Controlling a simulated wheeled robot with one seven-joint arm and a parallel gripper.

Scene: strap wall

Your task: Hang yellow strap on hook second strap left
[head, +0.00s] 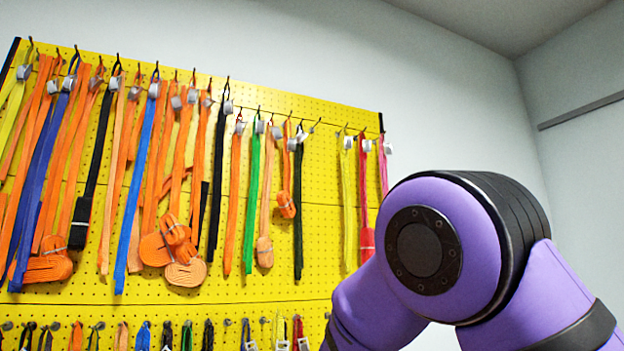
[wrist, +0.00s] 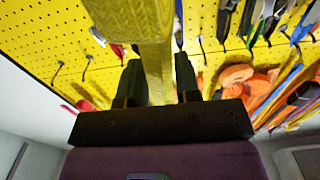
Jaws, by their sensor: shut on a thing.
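In the wrist view my gripper (wrist: 157,84) is shut on a wide yellow strap (wrist: 152,62), which runs up between the two dark fingers and fills the top middle of the view. In the head view my gripper and the held strap are hidden or out of frame. A bare hook (head: 315,126) sticks out of the yellow pegboard in the upper row, between a black strap (head: 298,210) and a hanging yellow strap (head: 348,200). Another yellow strap (head: 13,112) hangs at the far left of that row.
The upper row is crowded with orange, blue, black and green straps. Pink and red straps (head: 366,200) hang near the board's right edge. A lower row of short straps (head: 143,336) runs along the bottom. My purple arm covers the lower right of the head view.

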